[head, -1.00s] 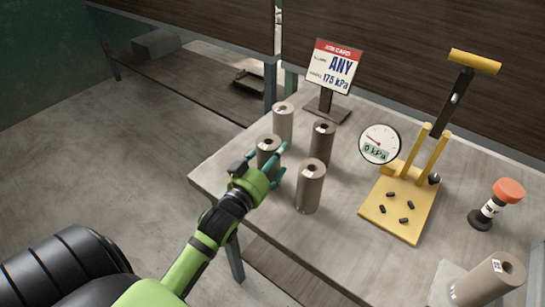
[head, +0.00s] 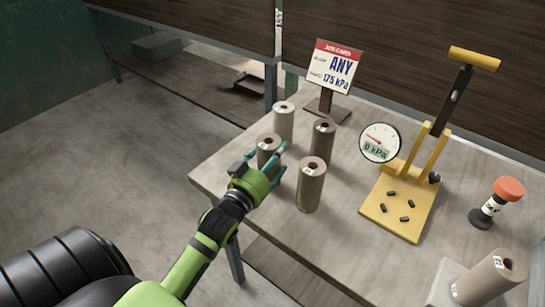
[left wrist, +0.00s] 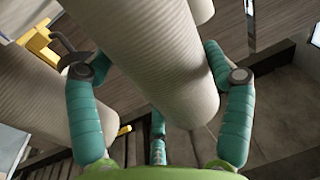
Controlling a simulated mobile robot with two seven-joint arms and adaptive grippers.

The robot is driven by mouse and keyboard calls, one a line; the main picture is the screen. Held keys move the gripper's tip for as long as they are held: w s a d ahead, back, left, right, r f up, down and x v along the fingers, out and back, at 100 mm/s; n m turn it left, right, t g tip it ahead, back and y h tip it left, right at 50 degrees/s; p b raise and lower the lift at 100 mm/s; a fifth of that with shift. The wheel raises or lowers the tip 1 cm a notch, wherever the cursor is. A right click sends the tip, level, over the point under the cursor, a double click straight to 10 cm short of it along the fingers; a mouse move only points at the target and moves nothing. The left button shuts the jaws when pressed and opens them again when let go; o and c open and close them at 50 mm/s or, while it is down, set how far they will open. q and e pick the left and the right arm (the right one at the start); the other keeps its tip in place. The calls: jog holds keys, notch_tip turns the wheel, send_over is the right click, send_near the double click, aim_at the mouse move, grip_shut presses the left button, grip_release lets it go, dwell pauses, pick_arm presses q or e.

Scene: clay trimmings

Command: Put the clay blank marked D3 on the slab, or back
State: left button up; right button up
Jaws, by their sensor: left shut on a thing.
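My left gripper (head: 277,163) is shut on a grey-brown clay blank (head: 268,147), the front-left one of a group on the table. In the left wrist view this ribbed blank (left wrist: 160,60) stands between the teal fingers of the gripper (left wrist: 158,100). Beside it stand a pale blank (head: 284,122), a darker blank (head: 322,140) and a nearer blank (head: 311,187). Another blank (head: 492,279) stands on the pale slab (head: 446,283) at the lower right. The marks on the blanks are too small to read, so I cannot tell which is D3. My right gripper is out of view.
A job card (head: 334,68) reading ANY, 175 kPa stands behind the blanks. A yellow press (head: 400,215) with a gauge (head: 380,143) at 0 kPa and several small dark pieces is to the right. A red-topped device (head: 508,190) stands beyond it. The table's left edge is close.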

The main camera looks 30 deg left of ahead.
aim_at(270, 172)
pick_arm(q)
notch_tip(270, 172, down, 2)
jog(key=shift+s+d+f+g, duration=0.1)
jog(key=shift+d+f+g, duration=0.05)
jog(key=shift+g, duration=0.15)
jog(key=o, duration=1.6)
jog(key=shift+f, duration=0.15)
jog(key=shift+s+f, duration=0.2)
jog(key=shift+s, duration=0.4)
jog(key=s, duration=0.3)
jog(key=s+r, duration=0.1)
jog(key=s, duration=0.2)
jog(key=s+r, duration=0.1)
jog(key=s, duration=0.2)
jog(key=shift+s+d, duration=0.1)
jog(key=shift+s, duration=0.1)
jog(key=shift+s+r, duration=0.2)
jog(key=shift+s, duration=0.45)
